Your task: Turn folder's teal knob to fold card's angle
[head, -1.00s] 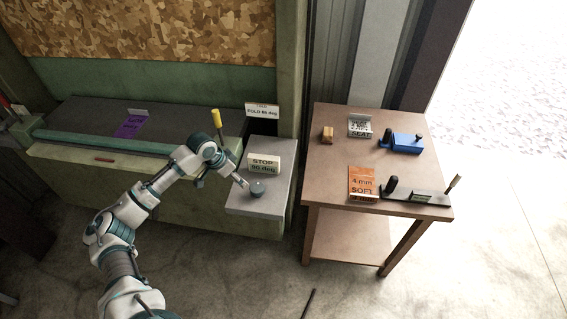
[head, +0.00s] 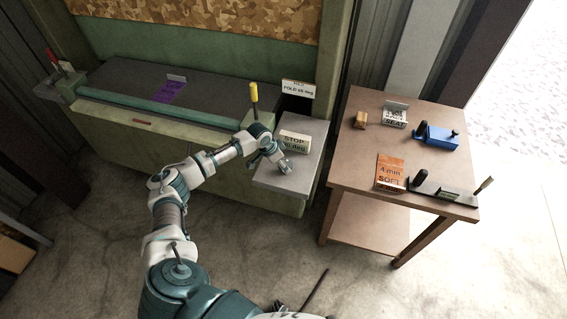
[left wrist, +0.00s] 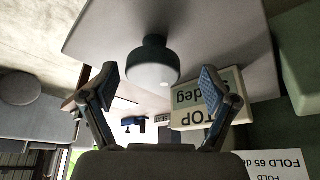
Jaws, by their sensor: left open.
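The folder (head: 110,125) is a long green bench machine with a grey side shelf (head: 303,183) at its right end. The knob (left wrist: 153,62), dark teal and round with a pale top, stands on the shelf in the left wrist view. In the head view my gripper hides most of it. My left gripper (head: 284,167) is at the knob; in the left wrist view (left wrist: 159,82) its fingers are open, one either side of the knob, with gaps. The fold card (head: 298,89) reads FOLD 65 deg (left wrist: 285,163). A STOP sign (head: 294,140) stands just behind the knob. My right gripper is not in view.
A yellow-handled lever (head: 254,95) rises beside my left forearm. A purple piece (head: 170,90) lies on the folder's bed. The wooden table (head: 350,170) at right holds a blue tool (head: 437,137), a black tool (head: 445,193) and an orange card (head: 390,171).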

